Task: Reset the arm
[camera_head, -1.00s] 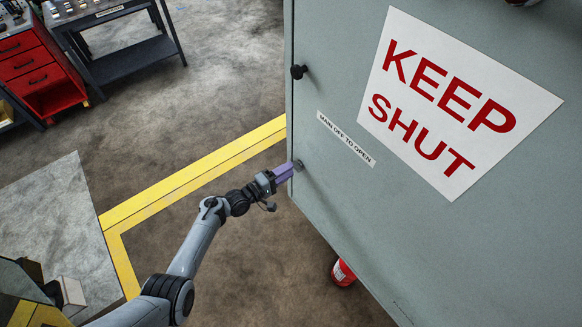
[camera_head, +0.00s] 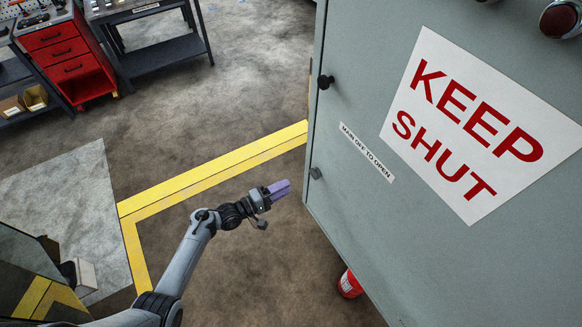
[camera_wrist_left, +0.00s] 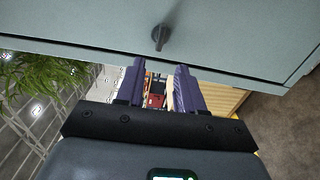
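My left gripper (camera_head: 280,189) has purple fingers and sits left of the grey-green cabinet door (camera_head: 350,230), with a gap between them. In the left wrist view the fingers of my left gripper (camera_wrist_left: 161,80) are apart with nothing between them. The right gripper is not in view.
A red drawer unit (camera_head: 65,50) and a dark workbench (camera_head: 160,50) stand at upper left.

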